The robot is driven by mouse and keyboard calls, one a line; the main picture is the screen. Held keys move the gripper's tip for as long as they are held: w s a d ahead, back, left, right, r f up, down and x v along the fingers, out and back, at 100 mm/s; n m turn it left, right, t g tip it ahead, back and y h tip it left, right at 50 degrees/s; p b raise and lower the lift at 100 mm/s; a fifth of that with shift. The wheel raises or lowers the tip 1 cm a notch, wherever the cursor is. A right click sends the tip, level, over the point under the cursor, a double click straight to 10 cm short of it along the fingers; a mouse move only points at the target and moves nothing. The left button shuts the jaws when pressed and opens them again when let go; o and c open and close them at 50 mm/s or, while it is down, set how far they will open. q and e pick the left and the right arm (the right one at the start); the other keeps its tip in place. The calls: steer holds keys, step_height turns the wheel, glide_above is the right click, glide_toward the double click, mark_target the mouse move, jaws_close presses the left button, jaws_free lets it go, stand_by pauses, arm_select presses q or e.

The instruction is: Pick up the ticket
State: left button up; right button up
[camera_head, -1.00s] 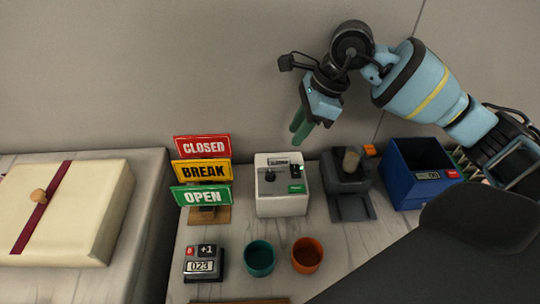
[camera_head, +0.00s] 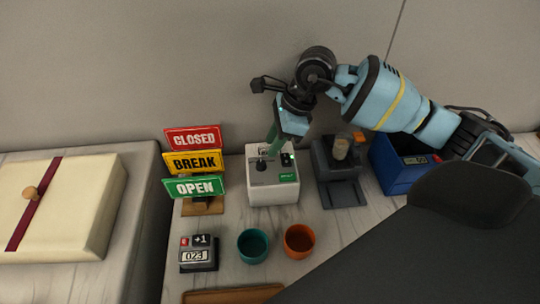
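I cannot make out a ticket for certain. A white machine (camera_head: 272,186) with a black knob and a green label stands on the counter; the back of its top is partly hidden by my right gripper. My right gripper (camera_head: 277,148) points down at the back of this machine's top, its green fingers at or just above it. I cannot tell whether the fingers touch anything or how far apart they are. My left gripper is not in view.
CLOSED, BREAK and OPEN signs (camera_head: 194,163) stand left of the machine. A dark grey device (camera_head: 338,172) and a blue box (camera_head: 399,170) are at right. A counter device (camera_head: 198,254), a teal cup (camera_head: 253,245) and an orange cup (camera_head: 299,241) sit in front.

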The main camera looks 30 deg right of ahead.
steer(key=shift+a+f, duration=0.1)
steer(key=shift+f, duration=0.15)
jaws_close()
steer(key=shift+r, duration=0.15)
step_height(320, 180, up, 10)
stand_by(0.8)
stand_by(0.5)
